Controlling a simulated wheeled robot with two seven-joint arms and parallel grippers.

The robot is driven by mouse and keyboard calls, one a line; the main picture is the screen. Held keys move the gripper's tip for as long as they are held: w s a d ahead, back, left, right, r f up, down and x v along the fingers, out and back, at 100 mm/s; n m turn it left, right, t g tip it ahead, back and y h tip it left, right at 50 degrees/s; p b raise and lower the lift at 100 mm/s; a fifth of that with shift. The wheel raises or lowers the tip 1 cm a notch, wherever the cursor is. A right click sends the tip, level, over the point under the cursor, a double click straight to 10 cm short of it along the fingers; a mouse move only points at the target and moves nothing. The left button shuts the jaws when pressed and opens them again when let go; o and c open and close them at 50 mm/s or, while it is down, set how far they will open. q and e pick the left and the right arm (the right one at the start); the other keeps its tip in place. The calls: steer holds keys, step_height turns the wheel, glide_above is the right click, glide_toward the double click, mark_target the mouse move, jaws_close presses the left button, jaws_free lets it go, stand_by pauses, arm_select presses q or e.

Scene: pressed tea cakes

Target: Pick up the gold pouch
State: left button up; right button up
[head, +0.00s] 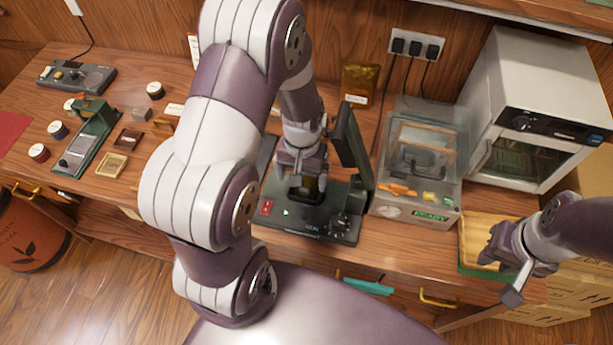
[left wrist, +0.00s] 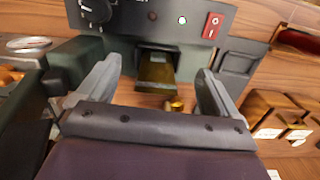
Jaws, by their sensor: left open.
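A flat gold piece that looks like the gold pouch (left wrist: 156,72) sits in a dark slot at the front of the black machine (left wrist: 150,18) in the left wrist view. In the head view a bit of gold (head: 307,183) shows just below my left gripper (head: 301,168). My left gripper is open, its fingers on either side of the gold piece and apart from it in the left wrist view (left wrist: 155,90). A larger brown-gold packet (head: 360,80) stands against the back wall. My right gripper (head: 499,277) is open and empty at the right.
The black machine's raised lid (head: 351,145) stands right of my left gripper. A clear-lidded machine (head: 412,165) and a white oven (head: 535,110) are farther right. A wooden tray (head: 482,236) lies near my right gripper. Tins and small tools fill the left.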

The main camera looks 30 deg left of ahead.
mark_target(305, 197)
arm_select(q)
steer(key=shift+w+a+f+t, duration=0.1)
steer(key=shift+w+f, duration=0.1)
steer(key=shift+w, duration=0.2)
steer(key=shift+w+d+f+t, duration=0.1)
steer(key=shift+w+f, duration=0.15)
steer(key=shift+w, duration=0.2)
steer(key=shift+w+a+f+t, duration=0.1)
steer(key=shift+w+f, duration=0.1)
steer(key=shift+w, duration=0.2)
steer(key=f, duration=0.1)
steer(key=f+p, duration=0.2)
steer(key=shift+s+a+f, duration=0.2)
steer(key=shift+s+f, duration=0.1)
steer(key=shift+f, duration=0.05)
steer(key=f, duration=0.3)
steer(key=shift+w, duration=0.3)
steer(key=shift+s+r, duration=0.1)
steer(key=shift+s, duration=0.05)
steer(key=shift+c, duration=1.2)
steer(key=c, duration=0.9)
steer(key=shift+r, duration=0.1)
